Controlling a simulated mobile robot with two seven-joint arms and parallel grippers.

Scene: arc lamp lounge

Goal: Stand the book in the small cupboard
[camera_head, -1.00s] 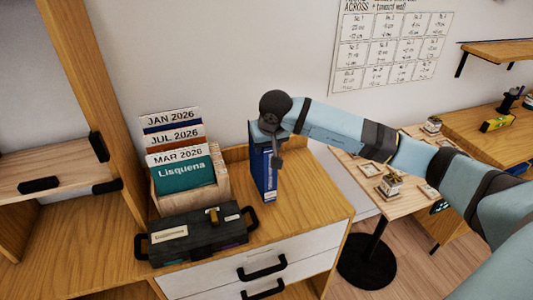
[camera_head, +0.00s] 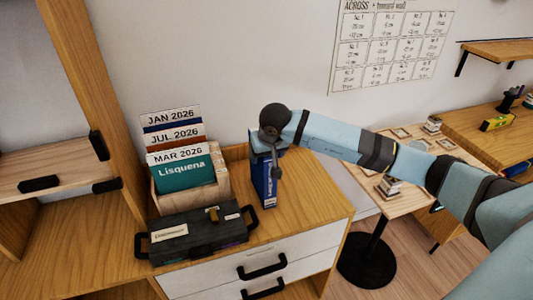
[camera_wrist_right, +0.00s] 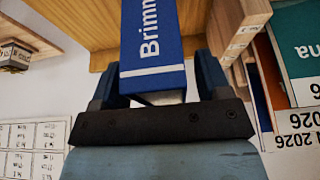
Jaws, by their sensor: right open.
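A blue book (camera_head: 263,182) stands upright on the wooden cabinet top, near the wall and right of a file box. In the right wrist view the book (camera_wrist_right: 152,38) shows white lettering that begins "Brimm". My right gripper (camera_head: 269,152) is at the upper part of the book. My left gripper is not in view. A wooden cupboard unit (camera_head: 75,75) with black handles stands at the left; I cannot tell which compartment is the small cupboard.
A wooden file box (camera_head: 188,202) with dated folders stands left of the book. A black case (camera_head: 198,236) with side handles lies in front of it. The cabinet top (camera_head: 312,200) is clear to the right. A small table (camera_head: 405,203) with small items stands beyond.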

